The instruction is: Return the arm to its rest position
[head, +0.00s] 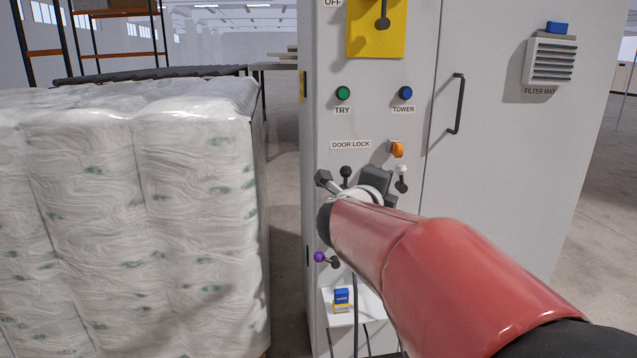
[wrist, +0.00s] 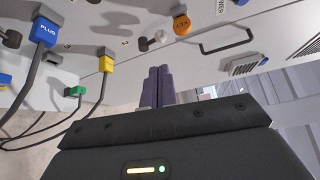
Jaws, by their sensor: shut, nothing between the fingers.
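My arm reaches from the lower right of the head view toward the front of a grey cabinet (head: 400,60). My gripper (wrist: 157,88) shows in the wrist view with its two dark fingers together and nothing between them. The fingertips appear apart from the cabinet face, though the gap is hard to judge. In the head view the wrist end of my arm is in front of the cabinet below the "DOOR LOCK" label (head: 351,144). The fingers are hard to make out there, and my arm hides part of the panel.
An orange knob (head: 397,150), white-tipped lever (head: 402,173), black knob (head: 346,172) and purple knob (head: 320,257) stick out near my wrist. A door handle (head: 456,104) is to the right. A blue plug (wrist: 44,30) has a cable. Wrapped bales (head: 130,220) stand left, beyond a narrow gap.

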